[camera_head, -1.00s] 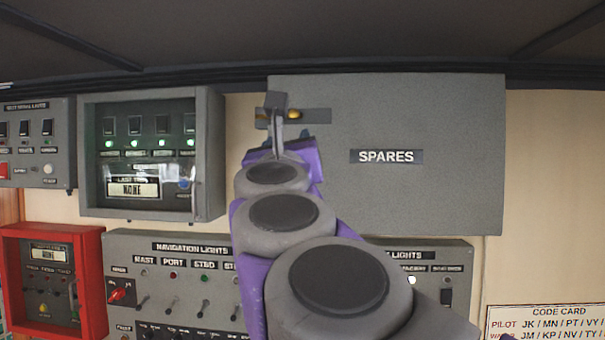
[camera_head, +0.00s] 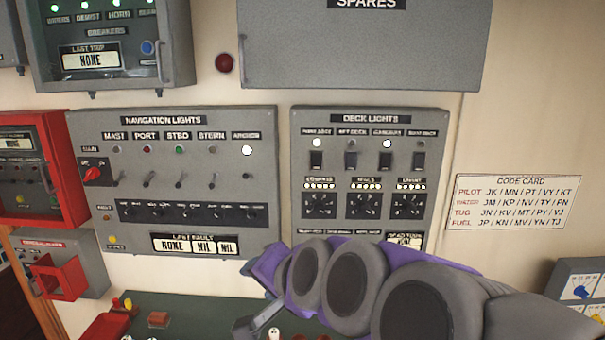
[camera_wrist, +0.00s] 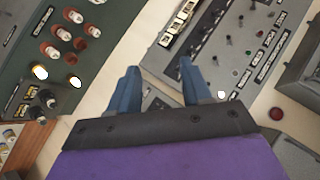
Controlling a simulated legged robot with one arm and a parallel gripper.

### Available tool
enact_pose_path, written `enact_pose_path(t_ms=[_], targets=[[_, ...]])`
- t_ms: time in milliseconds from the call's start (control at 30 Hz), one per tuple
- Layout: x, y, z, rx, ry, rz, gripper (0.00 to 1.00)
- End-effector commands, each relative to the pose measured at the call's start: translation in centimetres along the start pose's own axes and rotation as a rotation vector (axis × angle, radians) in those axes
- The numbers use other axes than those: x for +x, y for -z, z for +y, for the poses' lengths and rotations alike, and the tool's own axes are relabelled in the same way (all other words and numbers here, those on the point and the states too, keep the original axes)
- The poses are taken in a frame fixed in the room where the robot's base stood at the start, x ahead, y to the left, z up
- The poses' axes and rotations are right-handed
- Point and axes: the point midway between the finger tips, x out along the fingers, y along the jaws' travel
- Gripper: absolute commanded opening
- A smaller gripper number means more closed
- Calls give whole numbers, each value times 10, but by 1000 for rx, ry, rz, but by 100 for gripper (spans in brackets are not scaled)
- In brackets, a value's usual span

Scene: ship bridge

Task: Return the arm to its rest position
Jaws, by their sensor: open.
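My arm, purple with grey round joints, reaches in from the lower right in the head view. The navigation lights panel (camera_head: 180,230) is up and left of the gripper. The deck lights panel (camera_head: 300,222) is above the arm, which covers part of its lower edge.
The spares cabinet (camera_head: 360,50) hangs above the deck lights panel. A red box (camera_head: 30,205) and a grey box with a red guard (camera_head: 90,258) are at left. The desk (camera_head: 200,312) carries several knobs. A code card (camera_head: 517,202) is on the wall at right.

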Motion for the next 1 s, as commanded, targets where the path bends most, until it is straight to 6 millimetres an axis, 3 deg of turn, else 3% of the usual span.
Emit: enact_pose_path(t_ms=[33,200,400,500,600,700,1000], targets=[[4,-13,38,-45,-76,-34,48],[-4,-57,147,-194,-319,-198,48],[-41,-111,266,-310,-572,-437,48],[-66,-137,310,-340,-667,-560,48],[-87,-157,341,-353,-733,-663,48],[-103,-170,358,-358,-770,-731,48],[-110,-175,365,-362,-786,-758,48]])
